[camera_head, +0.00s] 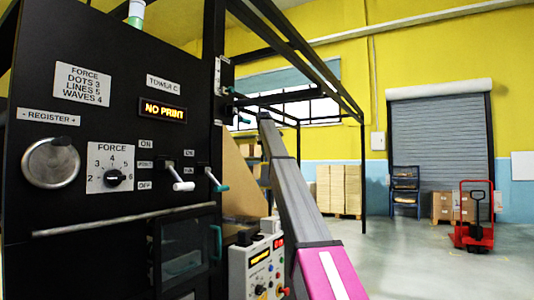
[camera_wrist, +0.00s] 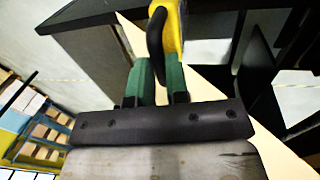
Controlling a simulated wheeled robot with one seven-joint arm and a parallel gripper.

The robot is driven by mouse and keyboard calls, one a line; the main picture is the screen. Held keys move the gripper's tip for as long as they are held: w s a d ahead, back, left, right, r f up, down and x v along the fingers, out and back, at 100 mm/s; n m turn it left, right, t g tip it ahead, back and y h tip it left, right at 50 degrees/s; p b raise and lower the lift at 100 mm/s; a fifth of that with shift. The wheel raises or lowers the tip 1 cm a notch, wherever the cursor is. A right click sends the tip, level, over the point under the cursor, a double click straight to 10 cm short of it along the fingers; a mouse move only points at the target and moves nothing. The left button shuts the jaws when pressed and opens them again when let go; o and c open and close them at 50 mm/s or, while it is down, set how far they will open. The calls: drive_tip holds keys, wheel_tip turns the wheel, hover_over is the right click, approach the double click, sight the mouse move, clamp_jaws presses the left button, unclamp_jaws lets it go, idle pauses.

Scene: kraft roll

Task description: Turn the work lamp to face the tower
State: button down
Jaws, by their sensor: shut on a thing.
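In the wrist view, my gripper (camera_wrist: 161,84) has its two green fingers closed on a yellow and black thing (camera_wrist: 178,25), which appears to be the work lamp. Only its lower part shows, with a black handle-like piece (camera_wrist: 156,32); the top is cut off by the frame, and I cannot tell which way it faces. The tower (camera_head: 110,90) is a black panel at the left of the head view, labelled TOWER C, with a lit NO PRINT display (camera_head: 163,110). My gripper and the lamp are not distinguishable in the head view.
The panel has a FORCE knob (camera_head: 115,178), a round register dial (camera_head: 50,163) and levers (camera_head: 182,180). A pale control box (camera_head: 257,265) stands beside my arm. A red pallet truck (camera_head: 473,225) and stacked cartons (camera_head: 338,190) stand farther back. Open floor lies to the right.

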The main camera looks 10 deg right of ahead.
drive_tip(key=c, duration=1.1)
unclamp_jaws()
drive_tip(key=shift+r, duration=0.1)
